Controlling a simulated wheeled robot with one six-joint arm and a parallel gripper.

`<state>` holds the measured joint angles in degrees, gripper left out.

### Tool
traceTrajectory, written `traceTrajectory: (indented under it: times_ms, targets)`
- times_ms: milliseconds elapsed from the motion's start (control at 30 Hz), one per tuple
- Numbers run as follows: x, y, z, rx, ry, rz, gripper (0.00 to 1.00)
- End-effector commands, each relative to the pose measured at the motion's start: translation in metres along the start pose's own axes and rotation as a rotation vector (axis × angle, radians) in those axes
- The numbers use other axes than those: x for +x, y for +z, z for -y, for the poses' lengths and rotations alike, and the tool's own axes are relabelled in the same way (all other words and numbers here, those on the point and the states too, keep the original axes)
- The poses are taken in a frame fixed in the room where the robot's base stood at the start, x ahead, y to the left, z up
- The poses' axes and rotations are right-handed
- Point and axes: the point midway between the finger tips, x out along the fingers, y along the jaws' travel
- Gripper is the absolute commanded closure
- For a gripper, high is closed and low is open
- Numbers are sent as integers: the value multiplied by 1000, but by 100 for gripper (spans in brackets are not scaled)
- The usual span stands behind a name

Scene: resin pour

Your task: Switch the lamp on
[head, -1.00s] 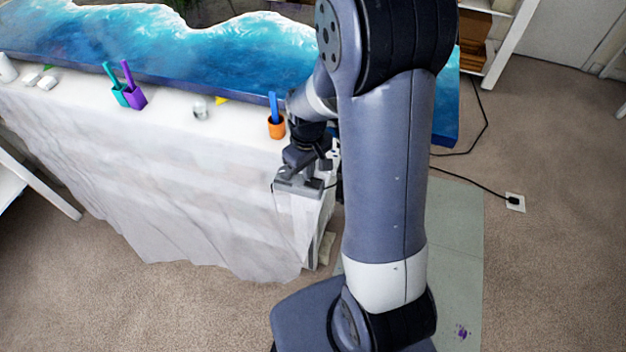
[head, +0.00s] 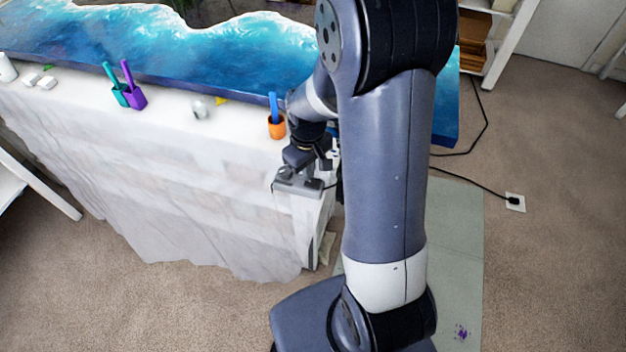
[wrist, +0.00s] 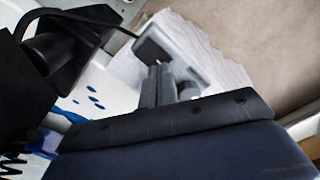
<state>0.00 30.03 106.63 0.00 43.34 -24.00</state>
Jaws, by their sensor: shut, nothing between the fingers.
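A grey box-like piece (head: 300,187) sits at the near right corner of the cloth-covered table, with a black cable at its side. It also shows in the wrist view (wrist: 202,62); it looks like a lamp base or switch housing, but I cannot tell for sure. No lamp head or glow is clear. My gripper (head: 289,170) is shut and empty, right at this piece. In the wrist view its fingers (wrist: 160,75) reach to a black patch on or over the grey piece. Whether they touch it is unclear. My arm hides part of the corner.
The table cloth (head: 190,170) bears a blue wave-patterned slab (head: 160,45). An orange cup (head: 276,129) stands close left of my gripper; teal and purple cups (head: 134,97) are further left. A cable runs to a floor-side outlet (head: 515,202). Carpet is open in front.

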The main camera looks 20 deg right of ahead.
Motion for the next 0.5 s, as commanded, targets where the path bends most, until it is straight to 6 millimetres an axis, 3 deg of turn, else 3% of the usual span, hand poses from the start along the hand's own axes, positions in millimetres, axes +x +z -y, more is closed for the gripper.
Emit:
traceTrajectory:
  times_ms: [500]
  targets:
    - [7,0,0,0,0,0,100]
